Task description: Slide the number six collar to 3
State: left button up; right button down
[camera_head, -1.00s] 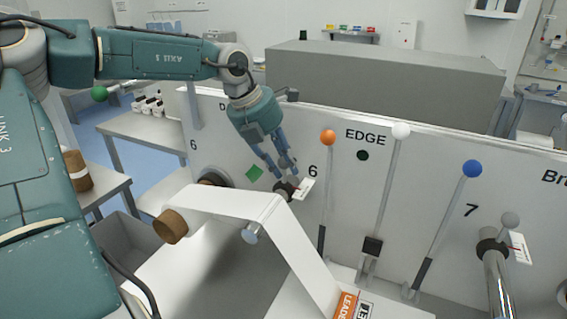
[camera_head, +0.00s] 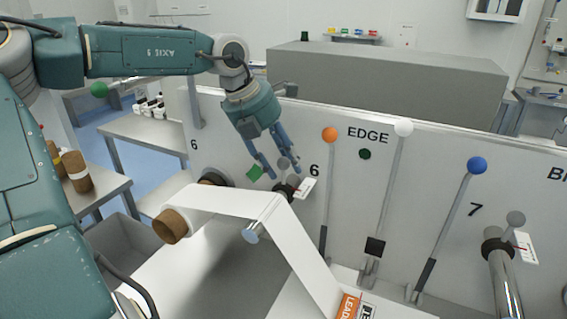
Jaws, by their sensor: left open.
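The number six collar (camera_head: 284,191) is a dark ring on a short shaft on the white panel, left of the printed 6. A grey ball knob (camera_head: 284,163) stands above it. A small white scale plate (camera_head: 308,188) with a red mark sits just right of the collar; its figures are too small to read. My left gripper (camera_head: 283,175) is open, its blue-grey fingers pointing down around the knob, just above the collar. Whether the fingers touch the knob cannot be told. My right gripper is not in view.
A white web (camera_head: 225,203) runs over rollers just below the gripper. Levers with an orange knob (camera_head: 330,134), a white knob (camera_head: 404,127) and a blue knob (camera_head: 477,165) stand to the right. The number seven collar (camera_head: 497,249) is at far right.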

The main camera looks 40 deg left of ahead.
pick_arm(q)
jog(key=v, duration=1.1)
jog(key=shift+r, duration=0.25)
jog(key=shift+d, duration=0.1)
jog(key=w+f+n+b, duration=0.1)
jog(key=f, duration=0.2)
jog(key=w+d+f+n+y+b, duration=0.1)
jog(key=w+f+n+b, duration=0.1)
jog(key=f, duration=0.2)
jog(key=w+f+n+y+b, duration=0.1)
jog(key=w+f, duration=0.1)
jog(key=f, duration=0.2)
jog(key=shift+d+f+b, duration=0.1)
jog(key=shift+d+b, duration=0.05)
jog(key=shift+b, duration=0.25)
